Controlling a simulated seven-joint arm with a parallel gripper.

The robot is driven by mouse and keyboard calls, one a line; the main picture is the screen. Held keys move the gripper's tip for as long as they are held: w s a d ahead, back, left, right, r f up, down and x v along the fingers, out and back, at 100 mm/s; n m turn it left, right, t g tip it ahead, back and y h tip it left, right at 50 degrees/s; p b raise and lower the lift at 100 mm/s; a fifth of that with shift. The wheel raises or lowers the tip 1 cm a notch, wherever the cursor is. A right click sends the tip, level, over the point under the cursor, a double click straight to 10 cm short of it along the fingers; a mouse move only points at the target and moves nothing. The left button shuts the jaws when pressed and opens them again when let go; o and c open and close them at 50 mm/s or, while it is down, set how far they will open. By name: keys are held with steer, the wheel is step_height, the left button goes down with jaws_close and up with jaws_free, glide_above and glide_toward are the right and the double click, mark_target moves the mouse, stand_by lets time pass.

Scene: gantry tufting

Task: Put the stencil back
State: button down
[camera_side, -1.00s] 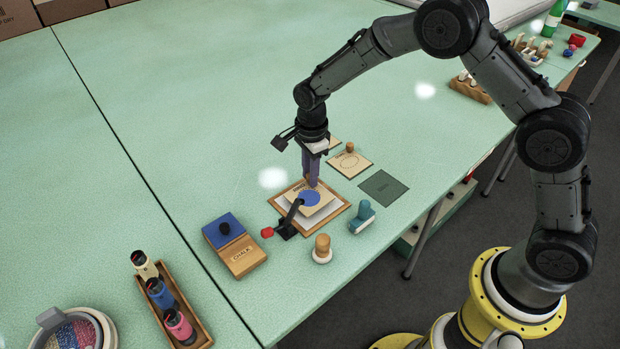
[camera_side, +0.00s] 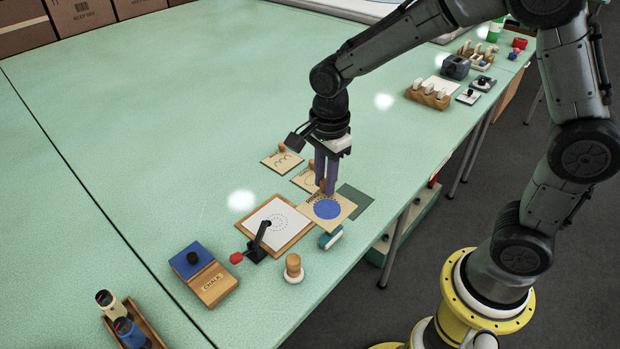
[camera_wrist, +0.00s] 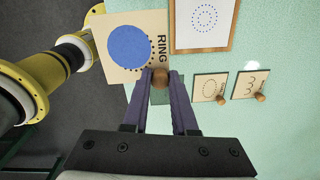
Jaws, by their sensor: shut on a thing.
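My gripper (camera_side: 325,188) is shut on the round wooden knob (camera_wrist: 161,79) of the RING stencil. The stencil (camera_side: 340,206) is a tan square plate with a blue disc and black dots around it. It is held just beside the wooden board and partly in front of a dark green rectangle (camera_side: 360,203) on the table. In the wrist view the stencil (camera_wrist: 103,37) extends beyond the fingertips at upper left, and the green rectangle (camera_wrist: 158,97) shows partly between the fingers. The exact gap above the table is hard to tell.
Two other stencils (camera_wrist: 210,88) (camera_wrist: 250,84) lie nearby. A teal-handled stamp (camera_side: 331,238), a wooden-knobbed stamp (camera_side: 293,268) and a chalk box (camera_side: 213,287) stand close.

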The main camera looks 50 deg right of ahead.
steer(key=shift+s+r+n, duration=0.1)
steer(key=shift+s+n, duration=0.2)
steer(key=shift+s, duration=0.1)
steer(key=s+d, duration=0.8)
steer(key=d, duration=0.4)
glide_above(346, 189)
step_height(346, 189, down, 10)
steer(key=shift+s+r, duration=0.1)
steer(key=shift+s, duration=0.05)
steer(key=shift+f, duration=1.7)
steer(key=c, duration=0.7)
jaws_free()
steer(key=shift+f, duration=0.1)
